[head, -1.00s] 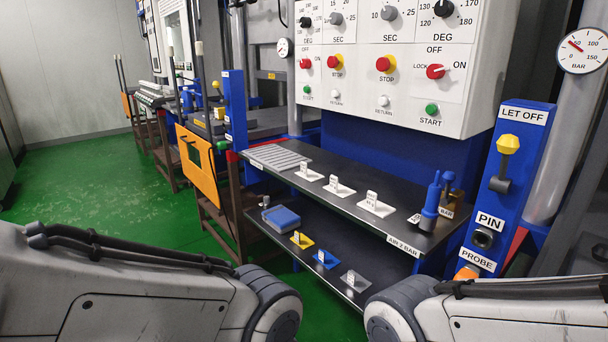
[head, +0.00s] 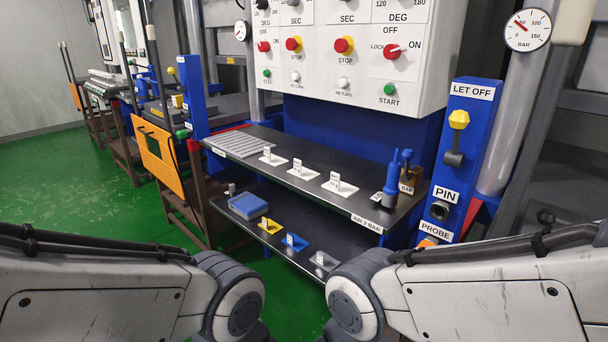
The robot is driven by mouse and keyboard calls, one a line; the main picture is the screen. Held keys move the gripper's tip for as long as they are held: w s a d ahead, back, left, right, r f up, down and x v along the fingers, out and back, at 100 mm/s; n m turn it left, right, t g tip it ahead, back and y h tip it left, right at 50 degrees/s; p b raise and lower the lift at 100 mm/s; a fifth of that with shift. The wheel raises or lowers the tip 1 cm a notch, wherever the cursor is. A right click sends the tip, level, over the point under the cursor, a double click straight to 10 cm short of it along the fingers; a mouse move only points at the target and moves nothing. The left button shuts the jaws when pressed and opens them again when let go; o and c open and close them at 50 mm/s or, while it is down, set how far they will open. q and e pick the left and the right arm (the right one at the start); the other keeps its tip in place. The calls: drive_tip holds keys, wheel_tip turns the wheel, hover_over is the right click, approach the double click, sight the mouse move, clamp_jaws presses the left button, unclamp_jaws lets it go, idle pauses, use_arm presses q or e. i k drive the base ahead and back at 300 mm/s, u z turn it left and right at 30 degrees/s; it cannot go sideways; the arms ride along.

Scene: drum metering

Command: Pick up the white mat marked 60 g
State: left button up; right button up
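Three white mats with small upright labels stand in a row on the upper black shelf: a left one (head: 272,158), a middle one (head: 304,172) and a right one (head: 340,187). Their label print is too small to read, so I cannot tell which is marked 60 g. Both of my arms show at the bottom of the head view, bent at grey joints. Neither gripper is in the picture, and nothing of mine is touching the mats.
The upper shelf (head: 265,139) also holds a grey ribbed plate (head: 240,144) and a blue bottle-like tool (head: 392,180). The lower shelf has a blue box (head: 248,206) and yellow (head: 270,227), blue (head: 294,242) and grey (head: 324,261) mats. A blue post (head: 466,150) stands right.

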sight(334, 185)
drive_tip(key=u, duration=0.5)
drive_tip(key=k, duration=0.6)
drive_tip(key=u, duration=0.7)
drive_tip(key=i, duration=0.9)
drive_tip(key=z, duration=0.8)
drive_tip(key=i, duration=1.05)
drive_tip(key=z, duration=0.75)
